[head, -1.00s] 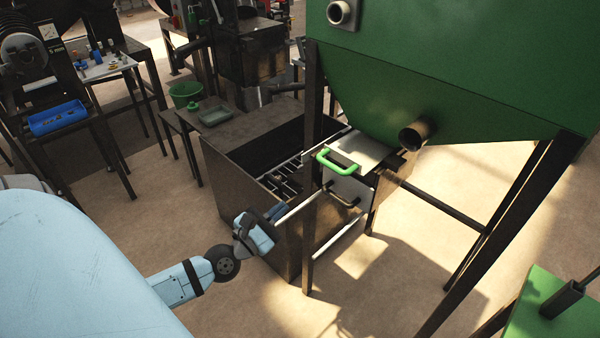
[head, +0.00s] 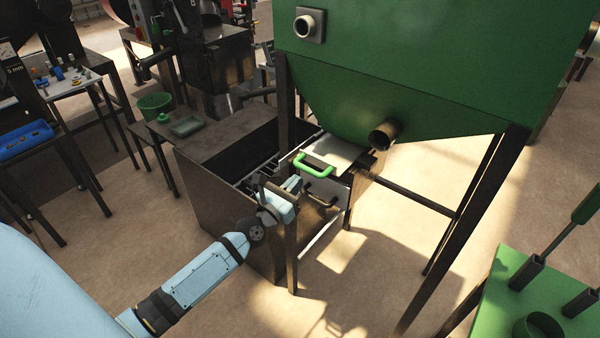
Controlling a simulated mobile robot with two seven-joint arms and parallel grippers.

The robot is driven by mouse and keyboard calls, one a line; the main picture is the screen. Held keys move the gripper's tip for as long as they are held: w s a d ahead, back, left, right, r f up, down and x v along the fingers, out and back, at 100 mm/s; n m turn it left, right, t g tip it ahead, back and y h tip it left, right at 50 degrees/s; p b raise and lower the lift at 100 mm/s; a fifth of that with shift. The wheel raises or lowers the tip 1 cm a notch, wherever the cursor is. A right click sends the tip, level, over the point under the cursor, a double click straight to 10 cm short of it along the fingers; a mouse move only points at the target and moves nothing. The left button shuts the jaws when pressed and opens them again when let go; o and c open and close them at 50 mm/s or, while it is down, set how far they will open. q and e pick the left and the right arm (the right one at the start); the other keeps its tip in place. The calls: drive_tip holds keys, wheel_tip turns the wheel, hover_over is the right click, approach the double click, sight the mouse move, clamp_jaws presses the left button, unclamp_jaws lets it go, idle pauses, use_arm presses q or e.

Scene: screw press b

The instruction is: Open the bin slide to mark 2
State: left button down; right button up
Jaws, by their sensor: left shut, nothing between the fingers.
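The bin slide (head: 343,152) is a pale flat plate under the green hopper bin (head: 420,60). Its bright green handle (head: 315,166) faces left, toward my arm. I cannot read any marks on the slide. My left gripper (head: 293,184) is shut and empty, just below and left of the green handle and apart from it as far as I can tell. It partly covers the pale rail and the bin's front leg. A dark lower handle (head: 320,199) sits on a grey panel below the slide. My right gripper is not in view.
A dark open-topped box (head: 225,205) stands left of the bin, close under my left wrist. The bin's dark legs (head: 465,235) and a round pipe stub (head: 383,136) frame the slide. A green bench (head: 510,290) is at lower right. Open floor lies in front.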

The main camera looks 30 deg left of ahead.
use_arm(q)
drive_tip(key=shift+w+r, duration=0.2)
drive_tip(key=shift+w, duration=0.95)
drive_tip(key=shift+w+d, duration=0.1)
drive_tip(key=shift+w, duration=0.6)
drive_tip(key=shift+s, duration=0.1)
